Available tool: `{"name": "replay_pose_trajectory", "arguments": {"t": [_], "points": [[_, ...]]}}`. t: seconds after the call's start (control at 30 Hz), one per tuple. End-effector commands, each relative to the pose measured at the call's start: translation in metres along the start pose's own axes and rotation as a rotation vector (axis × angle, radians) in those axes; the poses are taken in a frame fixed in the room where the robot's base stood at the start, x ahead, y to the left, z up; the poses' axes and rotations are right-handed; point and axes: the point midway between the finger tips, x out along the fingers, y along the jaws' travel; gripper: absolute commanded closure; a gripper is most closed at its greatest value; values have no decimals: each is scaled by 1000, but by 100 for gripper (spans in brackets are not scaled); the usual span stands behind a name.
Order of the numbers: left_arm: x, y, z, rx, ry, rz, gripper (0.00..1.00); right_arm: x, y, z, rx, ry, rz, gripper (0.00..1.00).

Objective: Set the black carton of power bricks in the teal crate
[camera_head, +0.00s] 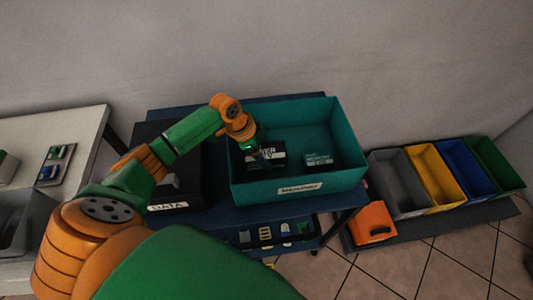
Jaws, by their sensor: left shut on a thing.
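The teal crate (345,145) stands on the dark blue table, with a white label on its front wall. The black carton of power bricks (279,160) has white lettering and is inside the crate's outline, towards its left side. My left gripper (252,148) reaches over the crate's left wall and is shut on the carton's left part. My wrist hides some of that part. I cannot tell whether the carton touches the crate floor. My right gripper is not in view.
A small teal box (318,160) lies in the crate, right of the carton. A black crate (190,190) stands left of the teal crate. Grey, yellow, blue and green bins (440,177) stand at the right, with an orange case (371,224) before them. A tray (270,236) sits below the tabletop.

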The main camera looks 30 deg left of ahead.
Motion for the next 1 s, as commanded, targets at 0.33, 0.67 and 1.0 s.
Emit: {"name": "replay_pose_trajectory", "arguments": {"t": [0.33, 0.67, 1.0], "points": [[7, 0, 3, 0, 1, -1, 100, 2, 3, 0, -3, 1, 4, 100], [8, 0, 3, 0, 0, -1, 0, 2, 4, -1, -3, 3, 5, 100], [-62, -1, 2, 4, 0, -7, 0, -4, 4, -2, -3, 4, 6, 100]]}}
